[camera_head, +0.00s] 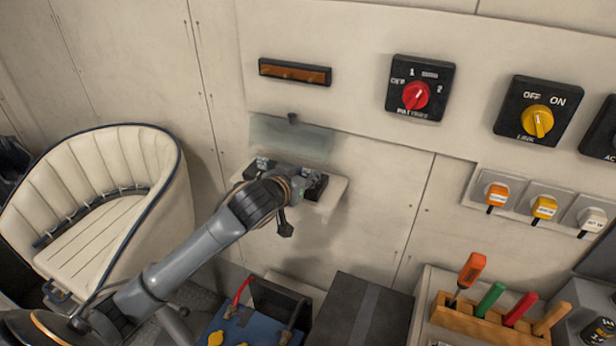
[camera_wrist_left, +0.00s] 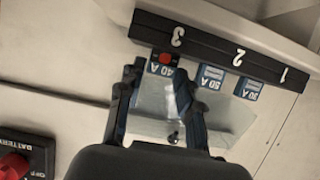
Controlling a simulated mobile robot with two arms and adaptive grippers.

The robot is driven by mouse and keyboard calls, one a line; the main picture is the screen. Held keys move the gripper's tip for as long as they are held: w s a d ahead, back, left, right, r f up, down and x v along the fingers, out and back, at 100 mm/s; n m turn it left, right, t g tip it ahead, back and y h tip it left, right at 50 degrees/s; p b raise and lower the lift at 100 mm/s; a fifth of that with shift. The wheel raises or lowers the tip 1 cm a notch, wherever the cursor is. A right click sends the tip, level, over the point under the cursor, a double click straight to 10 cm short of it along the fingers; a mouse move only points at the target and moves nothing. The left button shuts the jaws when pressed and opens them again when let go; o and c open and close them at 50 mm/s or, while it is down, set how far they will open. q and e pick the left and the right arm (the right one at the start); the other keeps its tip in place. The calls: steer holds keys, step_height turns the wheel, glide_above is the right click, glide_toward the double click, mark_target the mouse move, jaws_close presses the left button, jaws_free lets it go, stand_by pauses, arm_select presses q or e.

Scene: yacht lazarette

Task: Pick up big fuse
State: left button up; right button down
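A black fuse block with slots numbered 3, 2 and 1 (camera_wrist_left: 225,50) sits on a small wall shelf (camera_head: 330,190). In the left wrist view, a blue-labelled 40 A fuse with a red part (camera_wrist_left: 162,68) is in slot 3. Two other blue-labelled fuses (camera_wrist_left: 211,77) (camera_wrist_left: 248,89) are in slots 2 and 1. I cannot tell which is the big one. My left gripper (camera_wrist_left: 160,74) is open, its fingers on either side of the 40 A fuse; contact is unclear. In the head view my left gripper (camera_head: 296,186) covers much of the block. My right gripper is out of view.
A clear panel with a black knob (camera_head: 290,138) stands against the wall above the block. Rotary switches (camera_head: 420,88) (camera_head: 537,112) are to the right. Below are a blue battery box (camera_head: 232,328), a dark box (camera_head: 365,310) and a tool rack (camera_head: 480,322). A seat (camera_head: 95,190) is left.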

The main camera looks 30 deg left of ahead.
arm_select(q)
steer(key=shift+c, duration=1)
